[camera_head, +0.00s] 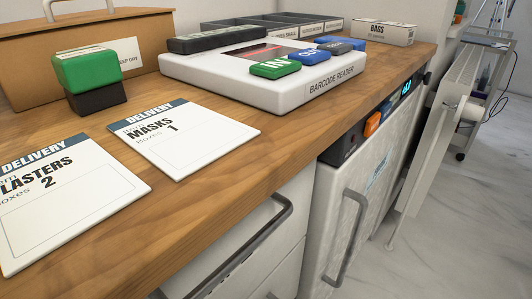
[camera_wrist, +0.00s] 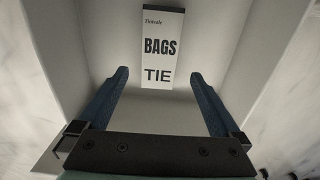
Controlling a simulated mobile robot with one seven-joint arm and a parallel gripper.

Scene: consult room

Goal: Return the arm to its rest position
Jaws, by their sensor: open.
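My gripper (camera_wrist: 159,74) shows in the wrist view, with its two blue fingers spread wide and nothing between them. Beyond the fingertips is a white label (camera_wrist: 160,47) reading "BAGS TIE", on a pale surface between two pale walls. I cannot tell how far the label is from the fingers. My arm and gripper are not in the head view.
The wooden counter (camera_head: 235,180) holds two delivery cards (camera_head: 183,137) (camera_head: 62,197), a green-topped stamp (camera_head: 88,75), a barcode reader (camera_head: 265,85) with coloured buttons, and a bags box (camera_head: 383,32). Floor (camera_head: 460,230) at right is clear.

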